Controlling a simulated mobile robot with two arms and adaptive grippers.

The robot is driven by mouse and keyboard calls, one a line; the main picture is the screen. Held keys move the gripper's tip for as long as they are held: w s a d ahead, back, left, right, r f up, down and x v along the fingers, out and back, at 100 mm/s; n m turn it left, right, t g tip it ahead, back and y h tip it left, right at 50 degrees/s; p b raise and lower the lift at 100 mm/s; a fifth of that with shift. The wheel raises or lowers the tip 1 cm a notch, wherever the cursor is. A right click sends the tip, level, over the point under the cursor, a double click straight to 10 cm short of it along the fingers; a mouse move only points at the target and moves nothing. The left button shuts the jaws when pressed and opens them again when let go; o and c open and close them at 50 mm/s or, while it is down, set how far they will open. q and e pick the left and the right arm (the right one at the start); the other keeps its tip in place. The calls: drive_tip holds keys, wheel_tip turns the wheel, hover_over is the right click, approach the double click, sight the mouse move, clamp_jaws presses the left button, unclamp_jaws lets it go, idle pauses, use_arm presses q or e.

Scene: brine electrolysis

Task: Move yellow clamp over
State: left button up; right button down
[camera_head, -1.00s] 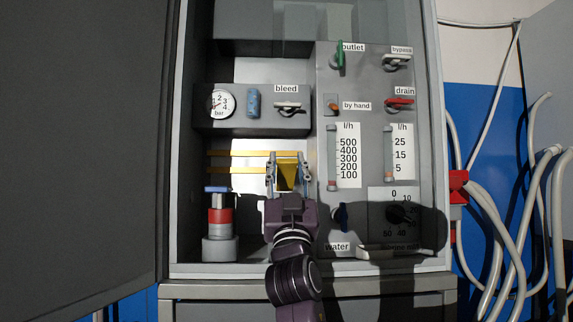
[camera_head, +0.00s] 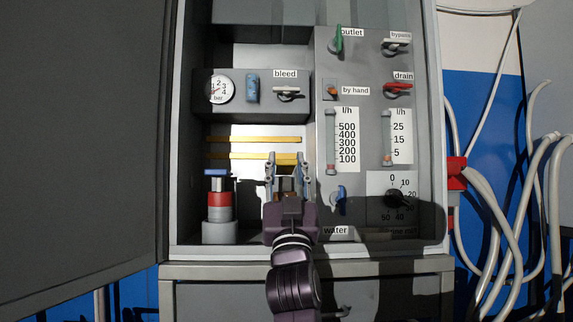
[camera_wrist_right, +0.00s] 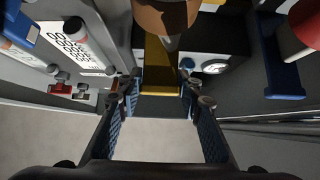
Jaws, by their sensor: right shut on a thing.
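My right gripper (camera_head: 286,163) reaches into the open cabinet at its lower middle. Its blue-padded fingers are closed on the yellow clamp (camera_wrist_right: 162,68), which sits between the fingertips in the right wrist view. In the head view the fingers hide most of the clamp, and a brown part shows between them. Two horizontal yellow bars (camera_head: 253,139) run across the cabinet behind the gripper; the lower one passes close behind the fingertips. I cannot tell whether the clamp touches it. My left gripper is not in view.
A red-and-grey cylinder with a blue top (camera_head: 217,206) stands left of the gripper. The valve panel (camera_head: 355,65) is to the right, with a blue water handle (camera_head: 341,199) near the gripper. The bleed box (camera_head: 268,116) is above. The open door (camera_head: 80,150) fills the left.

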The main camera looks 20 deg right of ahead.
drive_tip(key=shift+w+d+f, duration=0.1)
drive_tip(key=shift+w+f, duration=0.2)
drive_tip(key=shift+f, duration=0.05)
drive_tip(key=c, duration=1.7)
unclamp_jaws()
drive_tip(key=o, duration=0.4)
drive_tip(key=shift+w, duration=0.15)
drive_tip(key=shift+s+r, duration=0.15)
drive_tip(key=shift+s, duration=0.05)
drive_tip(key=shift+s+f, duration=0.15)
drive_tip(key=shift+f, duration=0.1)
drive_tip(key=s+a, duration=0.1)
drive_tip(key=s, duration=0.3)
drive_tip(key=s+a, duration=0.1)
drive_tip(key=s, duration=0.3)
drive_tip(key=s+a, duration=0.1)
drive_tip(key=s, duration=0.3)
drive_tip(key=shift+a+f, duration=0.25)
drive_tip(key=shift+a, duration=0.05)
